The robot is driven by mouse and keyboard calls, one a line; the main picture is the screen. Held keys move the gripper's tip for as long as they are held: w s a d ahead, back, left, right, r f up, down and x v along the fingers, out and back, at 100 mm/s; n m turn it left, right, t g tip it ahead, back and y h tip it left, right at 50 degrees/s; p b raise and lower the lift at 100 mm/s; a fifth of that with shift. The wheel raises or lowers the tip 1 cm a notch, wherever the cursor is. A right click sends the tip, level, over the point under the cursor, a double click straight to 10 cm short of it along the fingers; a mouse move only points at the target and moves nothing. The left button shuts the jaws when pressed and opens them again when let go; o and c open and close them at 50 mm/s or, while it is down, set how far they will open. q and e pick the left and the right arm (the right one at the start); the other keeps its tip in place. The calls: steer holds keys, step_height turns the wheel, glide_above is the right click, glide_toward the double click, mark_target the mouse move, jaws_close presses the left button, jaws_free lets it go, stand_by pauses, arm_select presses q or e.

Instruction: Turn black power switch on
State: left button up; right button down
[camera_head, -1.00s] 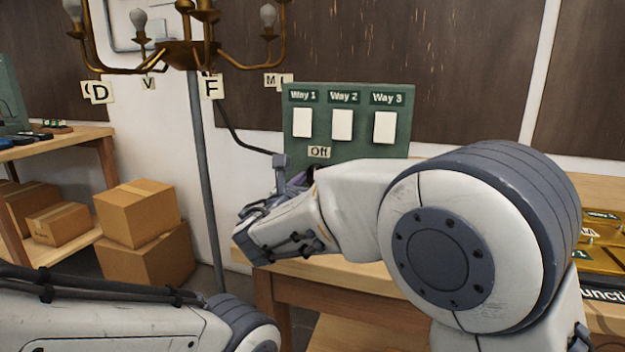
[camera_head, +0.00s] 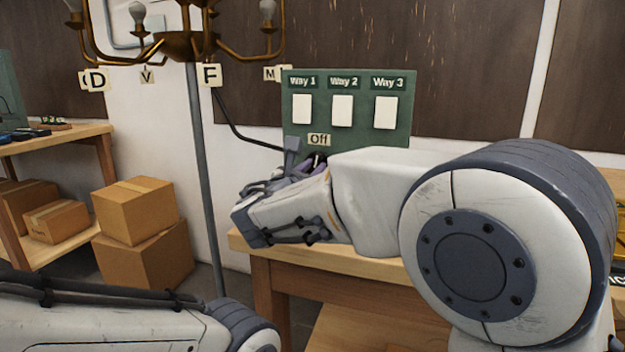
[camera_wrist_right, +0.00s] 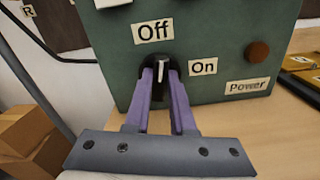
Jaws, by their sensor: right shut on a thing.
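The black power switch (camera_wrist_right: 147,62) is a round knob with a white pointer line, low on the front of the green switch panel (camera_head: 361,122). The pointer stands upright toward the "Off" label (camera_wrist_right: 153,31). The "On" label (camera_wrist_right: 203,67) is to the right of the knob. My right gripper (camera_wrist_right: 161,72) has purple fingers and is shut on the knob, one finger on each side. In the head view, my right wrist hides most of the knob. My left gripper is out of view; only part of my left arm shows at the bottom left.
Three white rocker switches, including the Way 2 one (camera_head: 342,111), sit above the knob. A brown round button (camera_wrist_right: 258,51) is at the panel's right by "Power". A brass chandelier (camera_head: 186,45) hangs at upper left. Cardboard boxes (camera_head: 137,212) stand left of the workbench (camera_head: 247,239).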

steer(key=m+b, duration=0.3)
steer(key=b, duration=0.1)
steer(key=m+b, duration=0.4)
steer(key=b, duration=0.1)
steer(key=f+m+b, duration=0.1)
steer(key=m+b, duration=0.3)
steer(key=shift+s+d, duration=0.1)
steer(key=shift+d, duration=0.05)
steer(key=m+b, duration=0.2)
steer(key=b, duration=0.1)
steer(key=shift+m, duration=0.4)
steer(key=shift+m+b, duration=0.55)
steer(key=shift+m, duration=0.15)
steer(key=shift+r, duration=0.1)
steer(key=c, duration=0.8)
jaws_free()
steer(key=shift+o, duration=0.2)
steer(key=p+v, duration=0.1)
steer(key=v, duration=0.9)
steer(key=shift+s+r, duration=0.1)
steer(key=shift+s, duration=0.15)
